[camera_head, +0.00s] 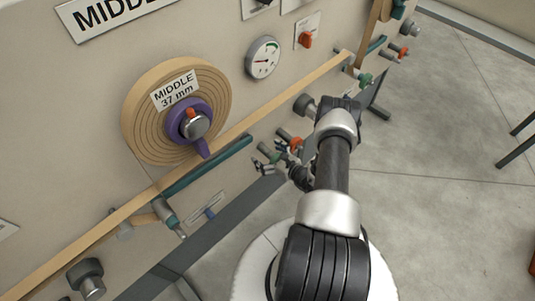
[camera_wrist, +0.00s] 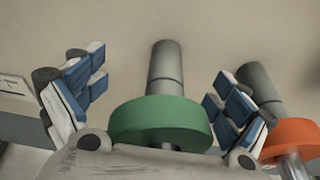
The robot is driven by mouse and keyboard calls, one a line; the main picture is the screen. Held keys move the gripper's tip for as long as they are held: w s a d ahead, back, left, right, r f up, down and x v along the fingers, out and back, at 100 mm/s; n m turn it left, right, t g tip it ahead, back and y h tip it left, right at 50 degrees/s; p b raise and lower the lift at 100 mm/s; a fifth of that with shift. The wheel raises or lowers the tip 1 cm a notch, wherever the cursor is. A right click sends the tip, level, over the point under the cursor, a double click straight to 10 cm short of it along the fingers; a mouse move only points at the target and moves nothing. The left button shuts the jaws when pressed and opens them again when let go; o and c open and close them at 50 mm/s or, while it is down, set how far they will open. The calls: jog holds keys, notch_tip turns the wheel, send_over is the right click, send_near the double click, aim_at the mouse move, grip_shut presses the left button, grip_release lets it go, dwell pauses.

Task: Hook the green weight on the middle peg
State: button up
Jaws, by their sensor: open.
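The green weight (camera_wrist: 162,122) is a round disc in the wrist view, at the front of a grey peg (camera_wrist: 165,68) that stands out from the panel. In the head view a green piece (camera_head: 267,150) shows beside my gripper (camera_head: 280,163). My gripper (camera_wrist: 163,110) is open, with one blue-padded finger on each side of the green weight. I cannot tell whether either finger touches it. The gripper's own body hides the weight's lower part. In the head view my arm partly covers this area, and I cannot tell which peg is the middle one.
An orange weight (camera_wrist: 288,139) on a second grey peg (camera_wrist: 260,82) stands close to the right finger. The panel carries a wound MIDDLE reel (camera_head: 137,110) with a purple hub (camera_head: 205,142), a gauge (camera_head: 262,58) and a teal bar (camera_head: 207,167). Open floor (camera_head: 450,190) lies right.

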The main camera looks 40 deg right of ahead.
aim_at(278, 160)
jog(key=v, duration=1.1)
jog(key=shift+s+d+r, duration=0.1)
jog(key=shift+s+d, duration=0.05)
jog(key=shift+s, duration=0.35)
